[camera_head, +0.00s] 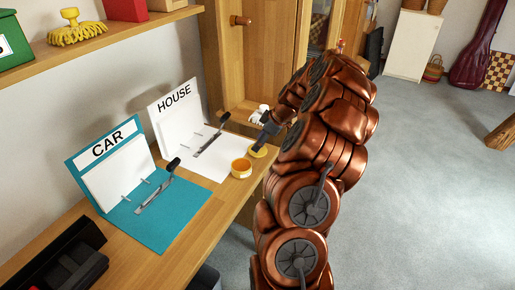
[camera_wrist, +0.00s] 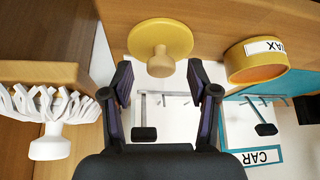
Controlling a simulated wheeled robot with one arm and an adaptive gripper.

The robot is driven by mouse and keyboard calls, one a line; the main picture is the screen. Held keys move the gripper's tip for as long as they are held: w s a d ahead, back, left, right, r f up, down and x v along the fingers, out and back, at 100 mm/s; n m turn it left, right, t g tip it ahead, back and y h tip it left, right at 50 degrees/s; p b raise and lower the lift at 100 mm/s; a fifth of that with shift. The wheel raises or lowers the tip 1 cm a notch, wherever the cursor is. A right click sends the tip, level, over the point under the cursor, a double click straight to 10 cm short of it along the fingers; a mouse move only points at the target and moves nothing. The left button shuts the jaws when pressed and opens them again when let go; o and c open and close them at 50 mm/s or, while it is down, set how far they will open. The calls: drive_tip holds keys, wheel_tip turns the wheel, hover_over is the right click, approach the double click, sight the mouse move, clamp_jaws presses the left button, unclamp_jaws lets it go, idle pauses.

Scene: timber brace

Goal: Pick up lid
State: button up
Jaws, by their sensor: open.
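The lid (camera_wrist: 160,38) is a flat yellow disc with a pale round knob, lying on the wooden desk; in the head view the lid (camera_head: 258,151) is beside the yellow wax tin (camera_head: 241,168). My gripper (camera_wrist: 160,82) is open and empty, its two dark fingers spread. In the wrist view, the knob appears just past the fingertips, centred between them, and I see no contact. In the head view my gripper (camera_head: 262,142) is close by the lid, partly covered by my arm. The wax tin (camera_wrist: 256,66), labelled WAX, is to the right in the wrist view.
A white brush-like object (camera_wrist: 48,130) is left of my gripper in the wrist view. The HOUSE binder (camera_head: 180,120) and CAR binder (camera_head: 120,180) stand open on the desk (camera_head: 50,225). A wooden cabinet (camera_head: 270,50) rises behind.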

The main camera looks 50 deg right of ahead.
drive_tip(key=shift+x, duration=0.8)
drive_tip(key=c, duration=1)
drive_tip(key=shift+r, duration=0.1)
drive_tip(key=shift+c, duration=0.2)
